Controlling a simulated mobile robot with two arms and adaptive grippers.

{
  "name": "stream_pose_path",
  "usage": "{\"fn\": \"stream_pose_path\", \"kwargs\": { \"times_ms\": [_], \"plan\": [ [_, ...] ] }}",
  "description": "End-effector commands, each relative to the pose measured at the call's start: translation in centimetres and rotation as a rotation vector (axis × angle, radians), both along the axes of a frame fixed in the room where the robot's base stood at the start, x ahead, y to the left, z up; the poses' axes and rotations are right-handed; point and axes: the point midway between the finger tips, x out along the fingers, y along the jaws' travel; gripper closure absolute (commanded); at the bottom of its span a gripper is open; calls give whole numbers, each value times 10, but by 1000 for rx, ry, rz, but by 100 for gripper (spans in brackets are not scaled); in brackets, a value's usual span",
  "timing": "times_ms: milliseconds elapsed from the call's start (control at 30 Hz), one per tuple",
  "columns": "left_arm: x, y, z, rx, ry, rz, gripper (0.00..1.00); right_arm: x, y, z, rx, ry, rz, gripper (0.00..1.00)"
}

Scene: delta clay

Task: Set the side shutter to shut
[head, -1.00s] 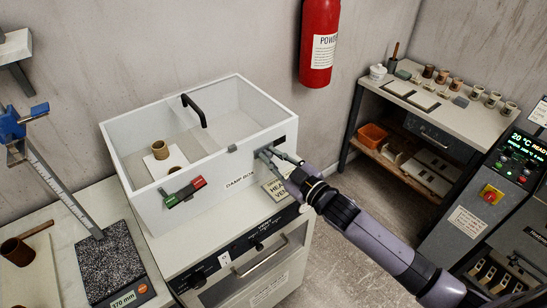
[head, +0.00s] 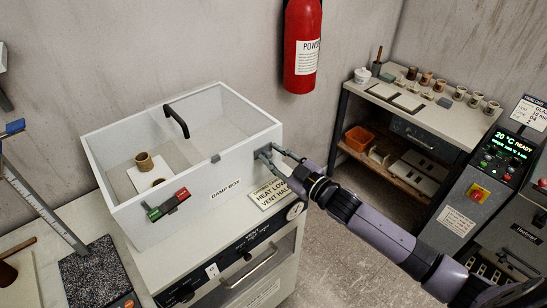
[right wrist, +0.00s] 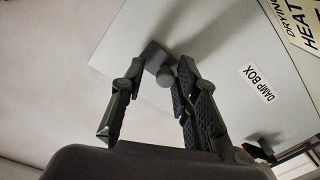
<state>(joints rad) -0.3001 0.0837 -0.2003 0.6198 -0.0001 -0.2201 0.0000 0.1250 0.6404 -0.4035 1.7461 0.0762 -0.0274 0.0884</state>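The white damp box (head: 190,198) stands on the cabinet. The side shutter, a small grey plate (right wrist: 154,54) with a round knob (right wrist: 165,79), is on the box's face in the right wrist view. No dark opening shows beside the plate. My right gripper (head: 264,155) is at the right end of the box's front face in the head view. In the right wrist view its fingers (right wrist: 160,72) stand apart on either side of the knob. The knob is close to the right finger, with a gap to the left one. My left gripper is not in view.
A red-green slider (head: 168,205) is on the box's front left. A black handle (head: 177,120) is on its lid. A red extinguisher (head: 302,45) is on the wall. Floor right of the cabinet is clear.

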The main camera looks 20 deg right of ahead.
Motion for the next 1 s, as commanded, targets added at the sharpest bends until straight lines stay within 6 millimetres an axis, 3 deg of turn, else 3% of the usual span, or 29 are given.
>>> {"fn": "stream_pose_path", "kwargs": {
  "times_ms": [467, 1000],
  "plan": [
    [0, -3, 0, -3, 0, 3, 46, -6, 0, -1, 2, 1, 3, 64],
    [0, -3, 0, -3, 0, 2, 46, -87, -36, -1, 0, 2, 2, 64]
  ]
}}
